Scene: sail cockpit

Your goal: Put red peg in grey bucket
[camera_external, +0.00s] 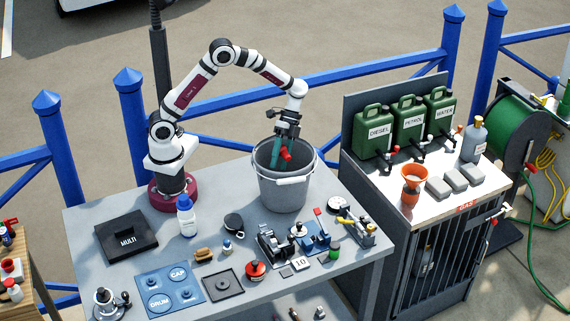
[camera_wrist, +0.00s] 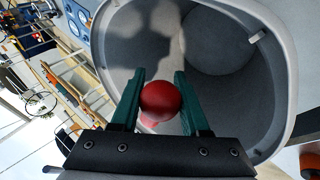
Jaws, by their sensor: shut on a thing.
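The grey bucket (camera_external: 283,193) stands upright at the back right of the grey table, with a white handle grip at its front. My gripper (camera_external: 279,158) points down over the bucket's mouth, its green fingers at about rim level or a little inside. It is shut on the red peg (camera_external: 286,154). In the wrist view, the round red end of the peg (camera_wrist: 160,100) sits between the two green fingers of my gripper (camera_wrist: 158,98), with the open grey bucket (camera_wrist: 205,50) behind it. The peg's lower part is mostly hidden in that view.
A white and blue bottle (camera_external: 186,216) and a black MULTI case (camera_external: 127,234) stand left of the bucket. Small fixtures, a blue tray (camera_external: 170,289) and a red knob (camera_external: 256,270) fill the table's front. Green canisters (camera_external: 373,131) stand on the cabinet at right.

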